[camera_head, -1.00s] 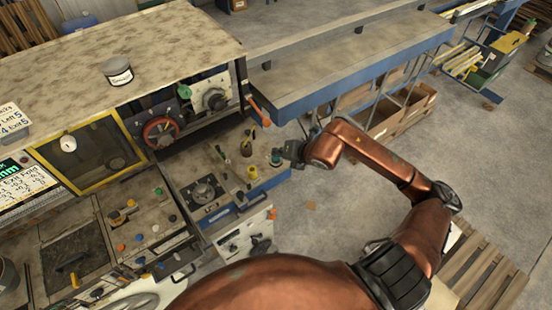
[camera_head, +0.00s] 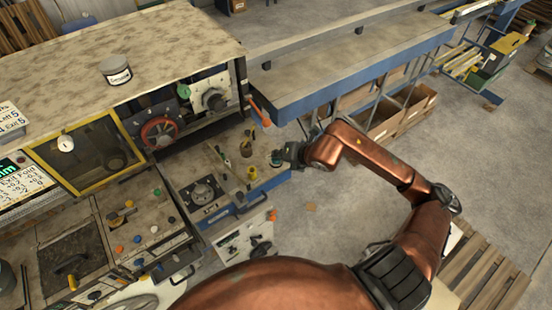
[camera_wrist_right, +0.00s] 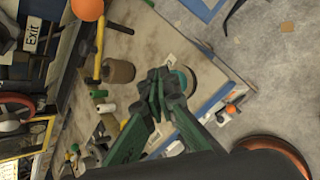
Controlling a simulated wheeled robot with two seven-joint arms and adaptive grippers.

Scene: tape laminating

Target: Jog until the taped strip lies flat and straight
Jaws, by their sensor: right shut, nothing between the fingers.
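My right gripper (camera_head: 284,154) is at the right end of the machine's control ledge, close beside a teal round knob or button (camera_head: 276,159). In the right wrist view its green-linked fingers (camera_wrist_right: 160,88) are shut and empty. Their dark tips are over or against the near side of the teal round part (camera_wrist_right: 184,80); I cannot tell whether they touch it. The laminating machine (camera_head: 165,50) has a red handwheel (camera_head: 160,132) inside its opening. I cannot make out the taped strip in either view. My left gripper is not in view.
A yellow-topped part (camera_head: 252,173) and a brown pot (camera_head: 246,149) with tools stand left of the gripper on the ledge. An orange-handled lever (camera_head: 258,112) is behind it. A blue-edged table (camera_head: 350,70) extends back right. Open floor lies to the right.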

